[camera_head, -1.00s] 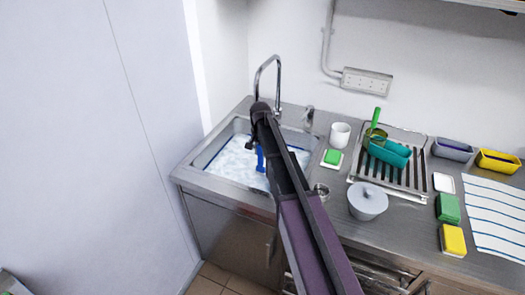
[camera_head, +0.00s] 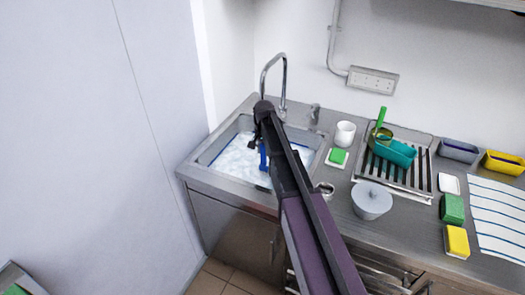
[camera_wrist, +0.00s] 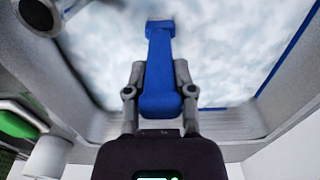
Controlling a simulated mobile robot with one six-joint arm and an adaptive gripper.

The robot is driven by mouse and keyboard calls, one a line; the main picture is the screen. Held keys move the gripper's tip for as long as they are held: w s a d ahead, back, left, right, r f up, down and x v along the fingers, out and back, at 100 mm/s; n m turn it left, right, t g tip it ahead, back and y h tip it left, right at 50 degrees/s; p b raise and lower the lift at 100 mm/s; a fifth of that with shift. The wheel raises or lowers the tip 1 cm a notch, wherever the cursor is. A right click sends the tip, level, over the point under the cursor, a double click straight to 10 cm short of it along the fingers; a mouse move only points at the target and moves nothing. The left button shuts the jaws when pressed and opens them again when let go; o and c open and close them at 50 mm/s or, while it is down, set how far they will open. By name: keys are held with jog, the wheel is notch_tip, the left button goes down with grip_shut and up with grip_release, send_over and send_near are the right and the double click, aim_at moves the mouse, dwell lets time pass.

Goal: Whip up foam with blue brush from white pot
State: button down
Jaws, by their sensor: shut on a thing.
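My gripper (camera_wrist: 160,88) is shut on the handle of the blue brush (camera_wrist: 159,65). The brush also shows in the head view (camera_head: 263,158), pointing down into the sink (camera_head: 207,168). White foam (camera_head: 238,163) covers the sink's bottom, and it fills the upper wrist view (camera_wrist: 225,45). The brush's far end is over or in the foam; I cannot tell how deep. A small white pot (camera_head: 345,135) stands on the counter right of the sink, apart from my gripper. My arm hides part of the sink's right side.
The tap (camera_head: 284,85) rises behind the sink. A green sponge (camera_head: 338,156) lies by the pot. A rack (camera_head: 416,181) holds a teal container (camera_head: 396,153). More sponges and tubs are at right.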

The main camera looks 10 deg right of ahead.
jog(key=shift+r+p, duration=6.1)
jog(key=shift+r, duration=0.25)
notch_tip(320, 180, up, 5)
jog(key=p, duration=0.5)
